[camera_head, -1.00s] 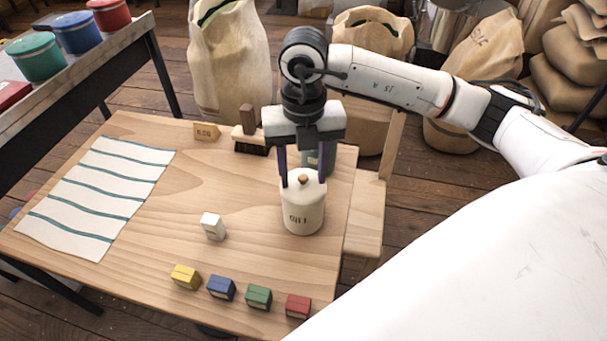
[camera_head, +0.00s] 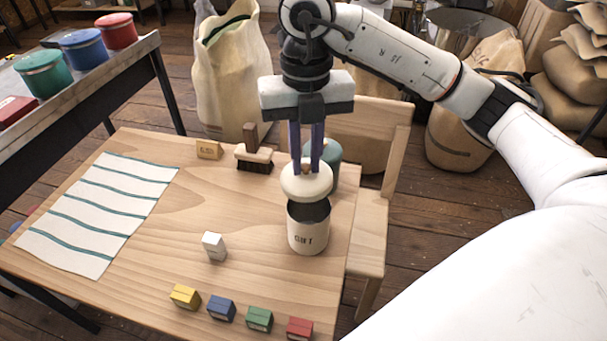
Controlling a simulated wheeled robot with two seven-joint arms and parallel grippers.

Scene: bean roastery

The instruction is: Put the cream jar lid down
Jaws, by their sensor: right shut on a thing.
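My right gripper (camera_head: 306,168) points down and is shut on the knob of the cream jar lid (camera_head: 306,184). It holds the round lid a little above the cream jar (camera_head: 307,236). The jar stands upright on the wooden table (camera_head: 150,245), and its dark open mouth shows below the lid. The knob is mostly hidden between the fingers. My left gripper is not in view.
A striped cloth (camera_head: 98,213) lies at the table's left. A white block (camera_head: 214,246) stands left of the jar. Yellow, blue, green and red blocks line the front edge. A brush (camera_head: 253,158), a wooden sign (camera_head: 208,149) and a teal canister (camera_head: 331,158) stand behind.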

